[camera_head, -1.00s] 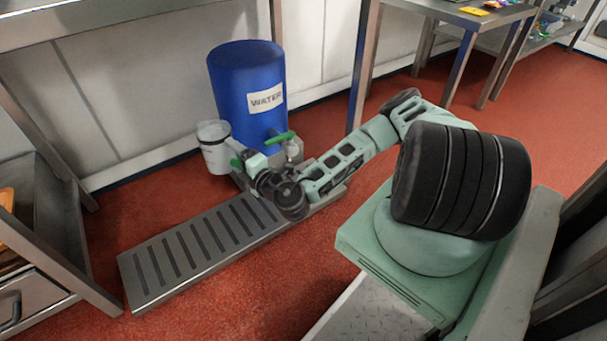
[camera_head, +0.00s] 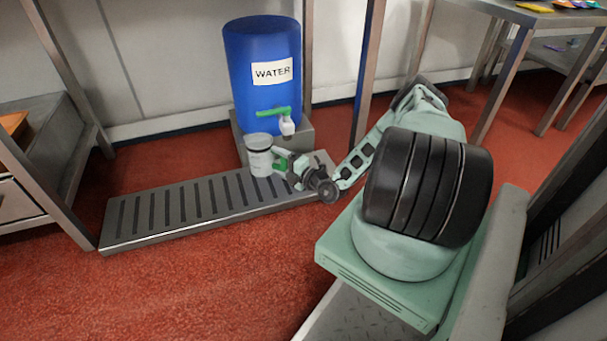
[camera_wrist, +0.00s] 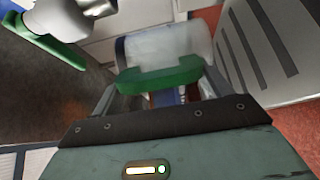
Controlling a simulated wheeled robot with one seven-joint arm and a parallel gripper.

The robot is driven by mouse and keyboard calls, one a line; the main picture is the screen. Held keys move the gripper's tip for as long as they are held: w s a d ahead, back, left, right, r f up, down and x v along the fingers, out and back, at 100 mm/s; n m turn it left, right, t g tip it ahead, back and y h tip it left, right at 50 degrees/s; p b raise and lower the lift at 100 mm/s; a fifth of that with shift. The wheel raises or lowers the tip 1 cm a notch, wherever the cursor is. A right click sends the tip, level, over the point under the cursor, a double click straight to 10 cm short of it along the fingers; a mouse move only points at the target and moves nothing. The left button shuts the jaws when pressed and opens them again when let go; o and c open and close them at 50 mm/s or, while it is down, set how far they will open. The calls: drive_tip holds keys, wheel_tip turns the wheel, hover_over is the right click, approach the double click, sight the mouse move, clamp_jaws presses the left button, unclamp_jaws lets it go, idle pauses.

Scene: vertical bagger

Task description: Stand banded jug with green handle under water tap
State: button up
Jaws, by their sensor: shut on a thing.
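The banded jug (camera_head: 260,158) is pale with a dark band near its rim and stands upright at the slotted metal grate, in front of the water barrel. My gripper (camera_head: 283,163) is shut on its green handle, at the jug's right side. In the wrist view the green handle (camera_wrist: 160,78) lies between the fingers, with the pale jug body (camera_wrist: 165,45) beyond it. The water tap (camera_head: 287,124), white with a green lever, is on the blue barrel (camera_head: 262,95), a little above and right of the jug. Whether the jug's base touches the grate I cannot tell.
The slotted grate (camera_head: 150,214) runs left along the red floor and is bare there. The barrel stands on a grey block (camera_head: 303,138). A steel table leg (camera_head: 367,75) rises right of the barrel. A steel drawer unit (camera_head: 40,150) stands at the left.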

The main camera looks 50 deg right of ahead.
drive_tip(key=shift+h, duration=0.4)
drive_tip(key=s+d+f+b, duration=0.1)
drive_tip(key=d+f, duration=0.1)
drive_tip(key=d, duration=0.1)
drive_tip(key=s+d+f+b, duration=0.1)
drive_tip(key=d+f, duration=0.1)
drive_tip(key=d, duration=0.1)
drive_tip(key=s+d+f+b, duration=0.1)
drive_tip(key=s+d+f, duration=0.1)
drive_tip(key=d, duration=0.1)
drive_tip(key=shift+d+b, duration=0.1)
drive_tip(key=shift+b, duration=0.25)
drive_tip(key=shift+f+b, duration=0.3)
drive_tip(key=shift+f, duration=0.35)
drive_tip(key=shift+f, duration=0.55)
drive_tip(key=o, duration=1.1)
drive_tip(key=s+p, duration=0.2)
drive_tip(key=s, duration=0.9)
drive_tip(key=shift+p, duration=0.35)
